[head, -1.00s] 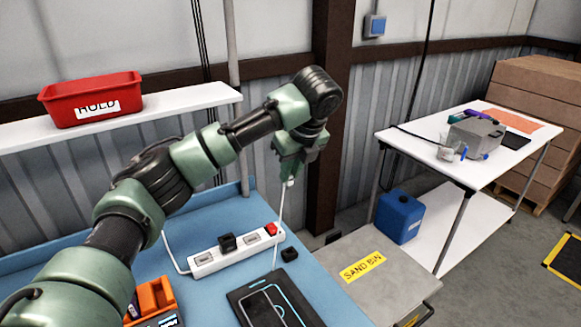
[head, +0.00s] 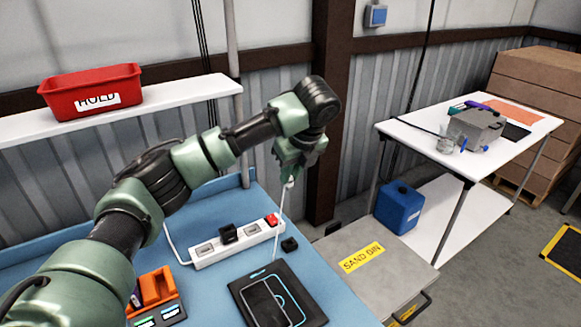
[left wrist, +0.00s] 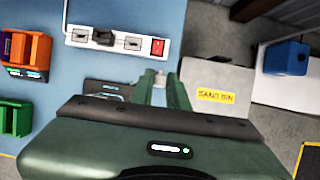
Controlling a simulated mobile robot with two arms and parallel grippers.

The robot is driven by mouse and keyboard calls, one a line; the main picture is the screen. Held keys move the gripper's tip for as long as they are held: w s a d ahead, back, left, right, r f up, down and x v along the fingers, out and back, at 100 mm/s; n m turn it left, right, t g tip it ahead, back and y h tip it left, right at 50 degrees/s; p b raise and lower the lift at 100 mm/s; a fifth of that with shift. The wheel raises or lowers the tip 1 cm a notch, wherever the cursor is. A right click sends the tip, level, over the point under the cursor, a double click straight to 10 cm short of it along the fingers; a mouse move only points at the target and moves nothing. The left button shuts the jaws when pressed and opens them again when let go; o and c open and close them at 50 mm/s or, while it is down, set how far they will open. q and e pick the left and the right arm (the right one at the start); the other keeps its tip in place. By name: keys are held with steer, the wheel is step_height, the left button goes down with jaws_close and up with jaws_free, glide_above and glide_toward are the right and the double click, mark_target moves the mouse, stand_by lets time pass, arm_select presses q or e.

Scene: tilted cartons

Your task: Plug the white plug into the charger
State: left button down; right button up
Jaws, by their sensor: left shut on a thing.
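My left gripper (head: 289,172) is shut on a white plug (head: 290,183), held high above the bench's right side. A thin white cable hangs from it towards the bench. In the left wrist view the plug (left wrist: 160,78) shows between the fingertips. Below and left is a white power strip (head: 210,248) with a black plug in one socket and a red switch. It also shows in the left wrist view (left wrist: 118,41). An orange unit (head: 156,287) with lit displays stands at the bench's front. I cannot tell which device is the charger. My right gripper is out of view.
A black pad with a blue outline (head: 273,300) and a small black block (head: 289,244) lie on the blue bench. A grey sand bin (head: 370,262) stands right of the bench. A red bin (head: 92,92) sits on the shelf behind.

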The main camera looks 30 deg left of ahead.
arm_select(q)
step_height(320, 180, down, 9)
stand_by(1.3)
steer(key=shift+r, duration=0.1)
steer(key=s+a+p, duration=0.4)
steer(key=a+p, duration=0.1)
steer(key=a, duration=0.2)
steer(key=s+a+p, duration=0.4)
steer(key=a, duration=0.4)
steer(key=shift+s+a+p, duration=0.2)
steer(key=shift+p, duration=0.15)
stand_by(1.3)
stand_by(0.5)
steer(key=shift+f+b, duration=0.65)
steer(key=shift+f, duration=1.85)
steer(key=shift+f, duration=0.3)
